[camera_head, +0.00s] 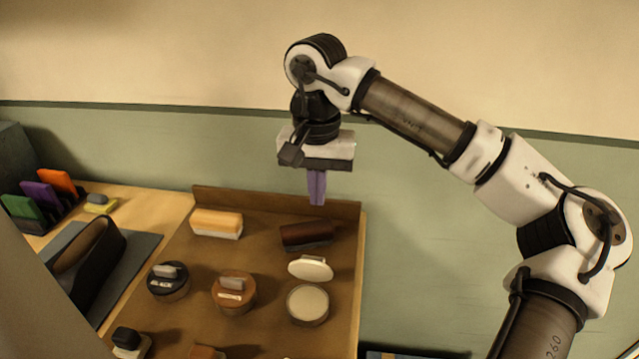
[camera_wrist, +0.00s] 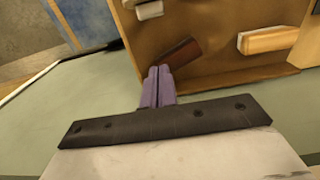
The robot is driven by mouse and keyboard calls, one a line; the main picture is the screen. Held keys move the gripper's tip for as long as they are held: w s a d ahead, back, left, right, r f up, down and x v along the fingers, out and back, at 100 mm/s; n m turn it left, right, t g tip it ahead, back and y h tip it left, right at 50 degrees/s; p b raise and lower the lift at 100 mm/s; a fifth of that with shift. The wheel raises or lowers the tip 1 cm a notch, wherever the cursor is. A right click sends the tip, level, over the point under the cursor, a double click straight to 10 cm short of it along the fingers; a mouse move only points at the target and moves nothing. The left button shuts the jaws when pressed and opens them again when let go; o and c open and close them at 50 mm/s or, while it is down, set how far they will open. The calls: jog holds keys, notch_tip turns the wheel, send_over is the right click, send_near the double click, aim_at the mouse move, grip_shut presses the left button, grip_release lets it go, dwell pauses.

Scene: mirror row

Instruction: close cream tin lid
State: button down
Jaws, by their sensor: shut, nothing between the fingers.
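The cream tin (camera_head: 308,304) stands at the right side of the brown tray, a round tin with a pale top. Its cream lid (camera_head: 311,268) shows just behind it, raised and tilted, so the tin is open. My gripper (camera_head: 317,202) is shut and empty, its purple fingers pointing down above the tray's back edge, behind and above the lid. The purple fingers (camera_wrist: 158,75) also show together in the wrist view. The cream tin cannot be made out clearly in the wrist view.
A dark shoe (camera_head: 90,262) lies on a grey mat at left. The green wall stands close behind.

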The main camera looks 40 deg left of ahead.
aim_at(312, 265)
jog(key=s+d+f+p, duration=0.1)
jog(key=s+f+p, duration=0.1)
jog(key=f, duration=0.5)
jog(key=shift+s+d+f+p, duration=0.3)
jog(key=shift+s+d+p, duration=0.1)
jog(key=shift+s, duration=0.3)
jog(key=shift+w+f+b, duration=0.1)
jog(key=shift+b, duration=0.3)
jog(key=shift+s+d+t+y+b, duration=0.1)
jog(key=shift+s+t+y+b, duration=0.25)
jog(key=shift+t+b, duration=0.25)
